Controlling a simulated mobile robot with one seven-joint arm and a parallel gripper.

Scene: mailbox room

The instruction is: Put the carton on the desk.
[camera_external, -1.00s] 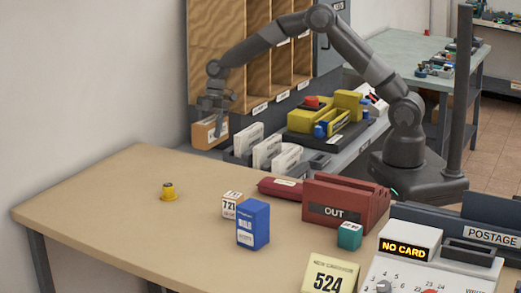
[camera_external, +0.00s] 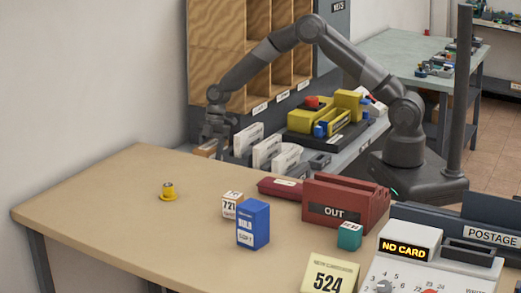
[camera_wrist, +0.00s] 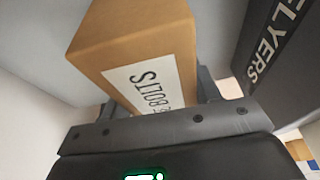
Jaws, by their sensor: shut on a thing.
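The carton (camera_wrist: 130,42) is a brown box with a white label reading BOLTS in the wrist view. My gripper (camera_wrist: 157,98) is shut on it, with a finger on either side. In the external view my gripper (camera_external: 218,137) points down just beyond the far edge of the desk (camera_external: 105,205). Only a small part of the carton (camera_external: 204,148) shows there, with its lower part hidden behind the desk edge. The desk is a tan table in the foreground.
On the desk are a yellow item (camera_external: 168,192), a white block (camera_external: 232,204), a blue box (camera_external: 253,224), a red OUT tray (camera_external: 345,205) and a teal block (camera_external: 350,236). Upright white envelopes (camera_external: 266,150) stand right of my gripper. The desk's left part is clear.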

